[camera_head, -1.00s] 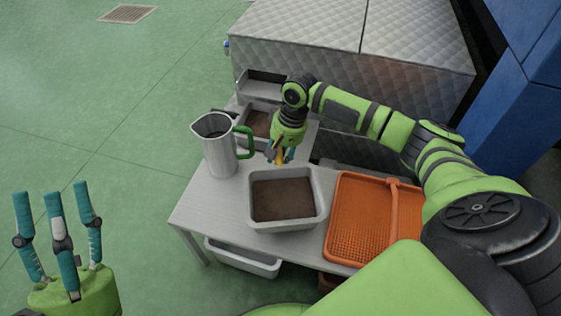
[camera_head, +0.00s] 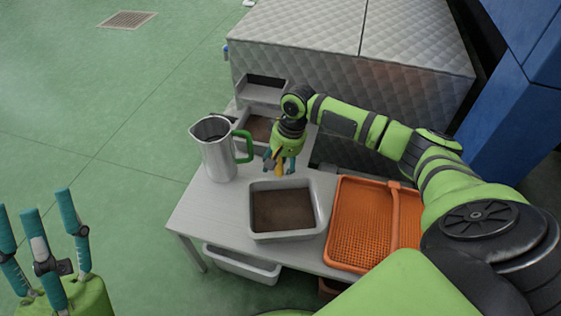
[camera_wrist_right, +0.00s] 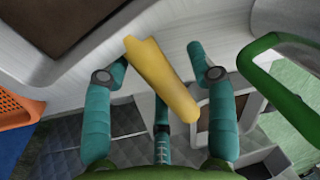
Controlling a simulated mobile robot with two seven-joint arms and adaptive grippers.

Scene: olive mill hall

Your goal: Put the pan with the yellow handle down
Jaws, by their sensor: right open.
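The pan (camera_head: 320,213) is a grey rectangular tub with a brown inside. It appears to rest flat on the white table (camera_head: 197,205). Its yellow handle (camera_head: 279,171) points away from me, toward the back of the table. In the right wrist view the yellow handle (camera_wrist_right: 165,82) lies between the teal fingers, with room around it, and the pan wall (camera_wrist_right: 88,55) shows at upper left. My right gripper (camera_head: 279,166) is open around the handle; it also shows in the wrist view (camera_wrist_right: 165,75). My left gripper (camera_head: 32,208) is open, empty and away from the table.
A metal jug (camera_head: 217,155) with a green handle stands left of the pan, close to my right gripper. An orange perforated tray (camera_head: 362,225) lies to the right. A grey bin (camera_head: 240,264) sits below the table. A quilted grey block (camera_head: 300,30) stands behind.

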